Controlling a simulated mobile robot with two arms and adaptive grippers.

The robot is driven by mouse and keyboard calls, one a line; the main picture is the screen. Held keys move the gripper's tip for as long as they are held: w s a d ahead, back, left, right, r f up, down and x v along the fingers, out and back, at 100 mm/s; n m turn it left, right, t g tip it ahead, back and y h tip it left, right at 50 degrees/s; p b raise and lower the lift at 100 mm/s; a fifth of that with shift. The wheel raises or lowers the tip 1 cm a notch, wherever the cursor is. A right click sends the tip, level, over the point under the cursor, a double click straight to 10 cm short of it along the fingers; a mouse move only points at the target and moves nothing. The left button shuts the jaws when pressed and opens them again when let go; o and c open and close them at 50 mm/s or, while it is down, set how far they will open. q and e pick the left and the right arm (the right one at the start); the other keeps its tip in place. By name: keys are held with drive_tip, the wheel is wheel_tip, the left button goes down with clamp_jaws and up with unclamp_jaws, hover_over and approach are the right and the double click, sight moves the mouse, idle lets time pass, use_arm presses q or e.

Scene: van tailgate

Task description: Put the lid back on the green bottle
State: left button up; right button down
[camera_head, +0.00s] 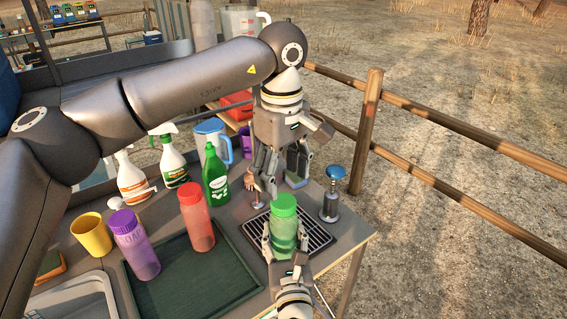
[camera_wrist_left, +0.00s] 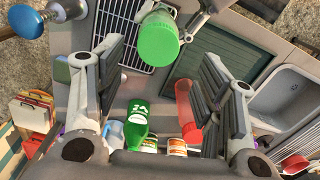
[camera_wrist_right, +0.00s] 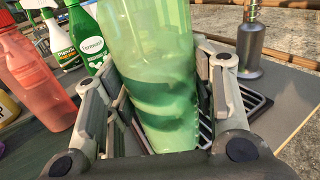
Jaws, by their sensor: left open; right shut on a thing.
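The green bottle (camera_head: 283,232) is see-through and stands upright over the black drain grate at the table's near right corner. Its green lid (camera_head: 284,204) sits on its top; I cannot tell how tightly. The lid also shows from above in the left wrist view (camera_wrist_left: 158,42). My right gripper (camera_head: 285,245) is shut around the bottle's body, which fills the right wrist view (camera_wrist_right: 155,85). My left gripper (camera_head: 280,172) points down, open and empty, above and behind the lid. In its wrist view the lid lies between and beyond the spread fingers.
A labelled green detergent bottle (camera_head: 216,180), red bottle (camera_head: 196,217), purple-lidded bottle (camera_head: 136,245) and yellow cup (camera_head: 92,235) stand to the left. A blue-knobbed metal item (camera_head: 331,195) stands right of the grate (camera_head: 325,240). A dark green tray (camera_head: 190,280) lies in front.

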sight(284, 201)
use_arm(q)
drive_tip(key=n, duration=0.7)
drive_tip(key=shift+r, duration=0.25)
drive_tip(key=n, duration=0.7)
drive_tip(key=shift+r, duration=0.2)
drive_tip(key=n, duration=0.4)
drive_tip(key=shift+r, duration=0.15)
drive_tip(key=n, duration=0.3)
drive_tip(key=shift+r+n, duration=0.1)
drive_tip(key=shift+n, duration=0.2)
drive_tip(key=n, duration=0.3)
drive_tip(key=shift+d+r, duration=0.1)
drive_tip(key=n, duration=0.5)
drive_tip(key=shift+r, duration=0.15)
drive_tip(key=shift+f, duration=4)
